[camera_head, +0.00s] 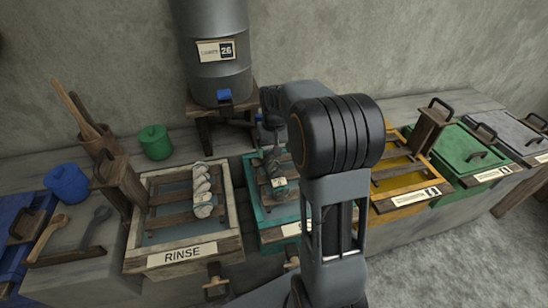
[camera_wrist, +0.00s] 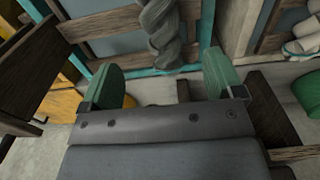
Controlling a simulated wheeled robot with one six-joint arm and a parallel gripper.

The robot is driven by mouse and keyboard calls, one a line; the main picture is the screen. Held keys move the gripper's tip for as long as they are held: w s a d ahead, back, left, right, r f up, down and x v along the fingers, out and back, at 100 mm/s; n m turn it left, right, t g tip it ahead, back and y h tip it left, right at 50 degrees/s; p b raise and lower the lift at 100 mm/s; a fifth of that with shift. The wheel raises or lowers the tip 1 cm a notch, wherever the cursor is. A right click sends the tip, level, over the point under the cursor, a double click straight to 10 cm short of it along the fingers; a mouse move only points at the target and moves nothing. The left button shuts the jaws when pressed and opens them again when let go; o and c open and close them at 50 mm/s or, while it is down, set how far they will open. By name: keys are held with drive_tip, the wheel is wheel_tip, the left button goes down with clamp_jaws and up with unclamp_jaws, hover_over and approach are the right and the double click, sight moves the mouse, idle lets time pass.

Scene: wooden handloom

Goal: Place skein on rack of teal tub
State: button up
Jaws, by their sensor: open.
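A grey twisted skein (camera_wrist: 165,28) lies across the wooden slats of the teal tub (camera_wrist: 130,68) in the wrist view. Its near end reaches toward the gap between my fingers. In the head view the same skein (camera_head: 279,186) is partly seen on the teal tub (camera_head: 254,198), which my arm hides in large part. My gripper (camera_wrist: 162,62) is open, its green-padded fingers apart with nothing clamped between them, at the back side of the teal tub.
The rinse tub (camera_head: 140,227) on the left holds a pale skein (camera_head: 202,190) on its rack. Yellow (camera_head: 404,189) and green (camera_head: 462,151) tubs stand right. A grey barrel (camera_head: 210,65) stands behind on a wooden stand. A green jar (camera_head: 155,142) sits behind the rinse tub.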

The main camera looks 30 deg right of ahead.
drive_tip(key=s+a+r+n+t, duration=0.1)
drive_tip(key=s+a, duration=0.4)
drive_tip(key=s, duration=0.3)
drive_tip(key=s+a+r+n+t, duration=0.1)
drive_tip(key=s+a+r+t, duration=0.1)
drive_tip(key=s+a, duration=0.3)
drive_tip(key=s, duration=0.4)
drive_tip(key=shift+s, duration=0.25)
